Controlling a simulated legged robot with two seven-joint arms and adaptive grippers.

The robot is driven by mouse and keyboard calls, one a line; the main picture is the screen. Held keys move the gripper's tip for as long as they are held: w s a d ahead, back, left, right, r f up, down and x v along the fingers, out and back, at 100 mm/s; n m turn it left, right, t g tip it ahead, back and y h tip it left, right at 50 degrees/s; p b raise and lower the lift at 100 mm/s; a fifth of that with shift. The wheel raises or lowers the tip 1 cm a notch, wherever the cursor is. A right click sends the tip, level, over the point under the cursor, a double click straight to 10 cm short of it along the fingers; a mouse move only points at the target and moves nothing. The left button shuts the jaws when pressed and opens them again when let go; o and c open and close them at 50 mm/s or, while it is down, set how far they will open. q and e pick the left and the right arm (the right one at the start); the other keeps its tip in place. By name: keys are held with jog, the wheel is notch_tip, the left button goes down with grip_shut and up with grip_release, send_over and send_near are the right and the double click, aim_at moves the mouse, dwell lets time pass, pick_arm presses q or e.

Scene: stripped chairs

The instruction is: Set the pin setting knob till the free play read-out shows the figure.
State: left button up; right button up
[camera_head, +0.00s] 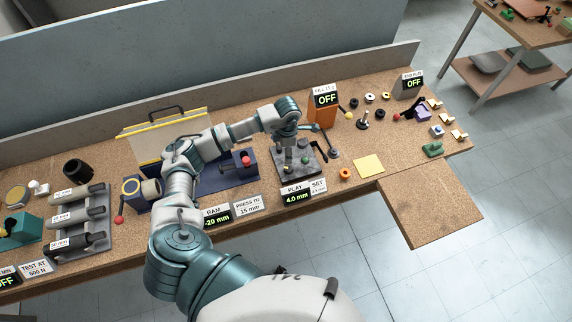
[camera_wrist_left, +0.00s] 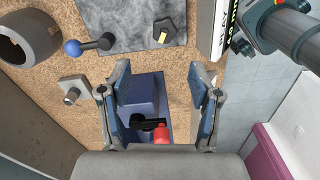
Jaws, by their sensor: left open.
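The play read-out (camera_head: 294,197) in the head view shows 4.0 mm. The SET card (camera_head: 318,186) is beside it; its figure is too small to read surely. Behind them lies the grey plate (camera_head: 313,169), partly behind my arm. In the left wrist view a dark knob with a yellow mark (camera_wrist_left: 166,33), seemingly the pin setting knob, stands on that plate (camera_wrist_left: 132,14). A blue ball-ended lever (camera_wrist_left: 86,46) is beside it. My left gripper (camera_head: 285,150) is open and empty over the bench near the plate. Its fingers (camera_wrist_left: 161,98) are apart, short of the knob.
A blue fixture (camera_head: 213,184) with a red knob (camera_head: 246,161) stands left of the plate; it shows below the fingers in the wrist view. An orange ring (camera_head: 345,174) and a yellow sheet (camera_head: 368,167) lie to the right. An orange block (camera_head: 323,115) stands behind.

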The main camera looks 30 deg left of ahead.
aim_at(287, 167)
pick_arm(q)
jog(key=f, duration=0.3)
jog(key=d+f, duration=0.1)
jog(key=f, duration=0.5)
jog(key=shift+d+f+p, duration=0.25)
jog(key=shift+p, duration=0.15)
jog(key=shift+a+f, duration=0.25)
jog(key=shift+f, duration=0.05)
jog(key=shift+a+f, duration=0.25)
jog(key=shift+a, duration=0.15)
jog(key=shift+d, duration=0.1)
jog(key=shift+c, duration=0.4)
jog(key=shift+d+r, duration=0.15)
jog(key=shift+d, duration=0.2)
jog(key=c, duration=0.8)
jog(key=shift+d, duration=0.1)
jog(key=shift+c, duration=1.3)
jog(key=n, duration=0.3)
jog(key=shift+a, duration=0.2)
jog(key=shift+n, duration=1)
pick_arm(e)
jog(key=shift+d+r, duration=0.2)
jog(key=shift+d, duration=0.45)
